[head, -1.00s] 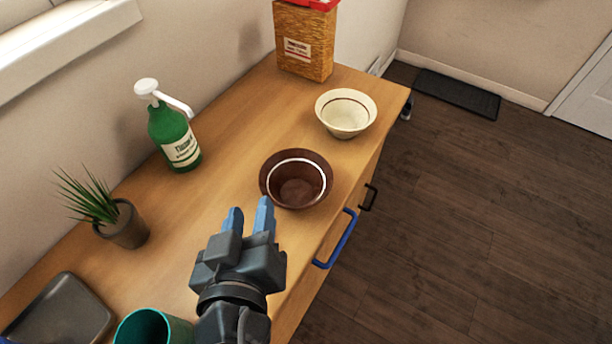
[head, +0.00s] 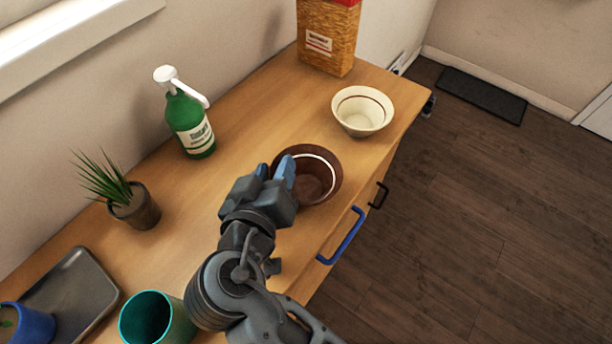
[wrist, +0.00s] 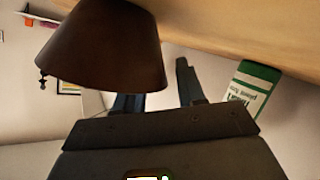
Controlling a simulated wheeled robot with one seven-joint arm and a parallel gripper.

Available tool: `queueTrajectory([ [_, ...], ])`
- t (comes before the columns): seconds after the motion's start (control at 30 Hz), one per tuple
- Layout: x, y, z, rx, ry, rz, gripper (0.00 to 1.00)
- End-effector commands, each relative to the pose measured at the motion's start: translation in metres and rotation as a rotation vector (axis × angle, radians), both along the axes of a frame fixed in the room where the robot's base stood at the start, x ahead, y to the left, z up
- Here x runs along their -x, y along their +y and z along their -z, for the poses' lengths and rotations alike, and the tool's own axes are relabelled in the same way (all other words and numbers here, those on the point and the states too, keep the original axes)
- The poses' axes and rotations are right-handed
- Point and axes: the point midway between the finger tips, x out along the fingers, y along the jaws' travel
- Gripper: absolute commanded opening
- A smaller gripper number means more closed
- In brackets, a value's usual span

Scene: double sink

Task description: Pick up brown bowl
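The brown bowl (head: 322,190) stands upright on the wooden counter, with a pale ring inside it. In the head view, my gripper (head: 275,173) is at its left rim and covers part of it. In the wrist view, the bowl (wrist: 100,45) appears upside down at upper left. The gripper's two fingers (wrist: 157,88) are apart. The left finger's tip is hidden behind the bowl wall and the right finger is clear of the bowl, so the fingers seem to straddle the rim. I cannot tell whether they touch it.
A cream bowl (head: 362,111) stands behind the brown one, near a cereal box (head: 329,38). A green pump bottle (head: 190,124), potted plant (head: 135,205), dark tray (head: 72,290), teal cup (head: 157,318) and blue cup (head: 27,325) are leftward. Drawer handles (head: 342,237) stick out in front.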

Motion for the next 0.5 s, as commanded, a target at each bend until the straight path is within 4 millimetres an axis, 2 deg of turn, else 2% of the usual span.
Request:
queueTrajectory([
  [0.17,-0.0001,0.0000,0.0003,0.000,0.000,0.000,0.39],
  [0.5,0.0000,0.0000,0.0001,0.000,0.000,0.000,0.08],
])
